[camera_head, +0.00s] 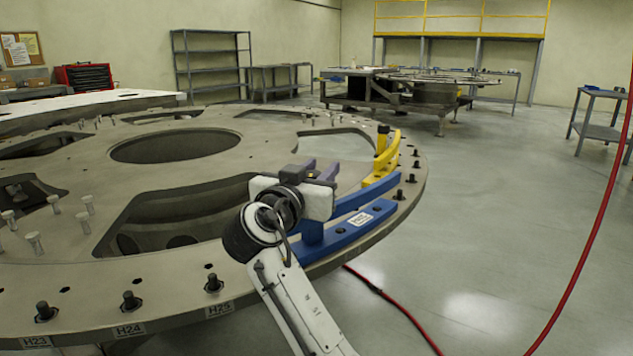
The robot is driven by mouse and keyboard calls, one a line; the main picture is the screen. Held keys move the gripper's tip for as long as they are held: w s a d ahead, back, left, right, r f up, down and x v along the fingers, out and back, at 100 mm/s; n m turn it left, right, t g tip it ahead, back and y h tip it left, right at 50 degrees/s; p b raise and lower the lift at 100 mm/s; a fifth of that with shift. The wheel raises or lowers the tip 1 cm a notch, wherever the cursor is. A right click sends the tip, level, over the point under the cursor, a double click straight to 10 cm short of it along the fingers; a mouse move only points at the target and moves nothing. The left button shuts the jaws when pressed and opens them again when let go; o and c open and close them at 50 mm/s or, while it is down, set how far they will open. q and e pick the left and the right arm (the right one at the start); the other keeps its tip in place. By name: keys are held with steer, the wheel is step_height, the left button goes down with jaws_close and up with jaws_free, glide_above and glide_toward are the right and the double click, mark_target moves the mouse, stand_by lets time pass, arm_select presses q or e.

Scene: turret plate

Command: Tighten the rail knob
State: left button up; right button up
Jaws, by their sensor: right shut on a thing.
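A blue rail (352,231) with a white label lies along the near right rim of the turret plate (150,275). A blue post (312,232) rises from its left end. My right gripper (318,172) is above this post, its arm coming in from below. It is shut, and its wrist and white body hide what is between the fingers; the rail knob itself is not visible, only the post under the gripper. My left gripper is not in view.
A yellow rail (382,170) with a dark-topped post (382,130) sits farther along the rim. Several dark bolts (131,300) stand up from the plate. A red hose (597,215) hangs at the right.

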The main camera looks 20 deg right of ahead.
steer(key=shift+m+g+h, duration=0.3)
steer(key=o, duration=1)
steer(key=shift+o, duration=0.2)
step_height(320, 180, up, 10)
steer(key=p, duration=0.5)
steer(key=shift+p, duration=0.3)
